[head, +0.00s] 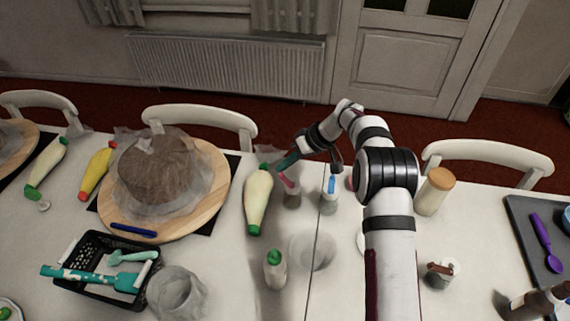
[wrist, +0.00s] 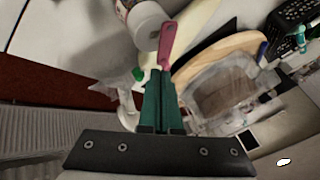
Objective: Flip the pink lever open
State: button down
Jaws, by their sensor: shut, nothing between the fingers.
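In the wrist view the pink lever (wrist: 169,44) is a long narrow handle beside the jar's round pale top (wrist: 146,24). My gripper (head: 285,162) has dark green fingers, shut and empty, just above and left of the lever. In the wrist view the fingertips (wrist: 160,72) reach the lever's lower end; I cannot tell whether they touch it.
A similar jar (head: 328,204) with a blue lever (head: 332,185) stands close on the right. A pale piping bag (head: 258,202) lies left. A brown cake (head: 162,172) under clear wrap rests on a wooden turntable (head: 215,185). A green-capped bottle (head: 275,270) stands in front.

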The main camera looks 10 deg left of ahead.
jog(key=shift+d, duration=0.1)
jog(key=shift+s+d, duration=0.5)
jog(key=shift+d, duration=0.05)
jog(key=shift+w+d, duration=0.15)
jog(key=shift+d, duration=0.15)
jog(key=d+f+v, duration=0.1)
jog(key=v, duration=1)
jog(key=shift+w+d+r, duration=0.15)
jog(key=shift+w+d, duration=0.15)
jog(key=shift+d, duration=0.3)
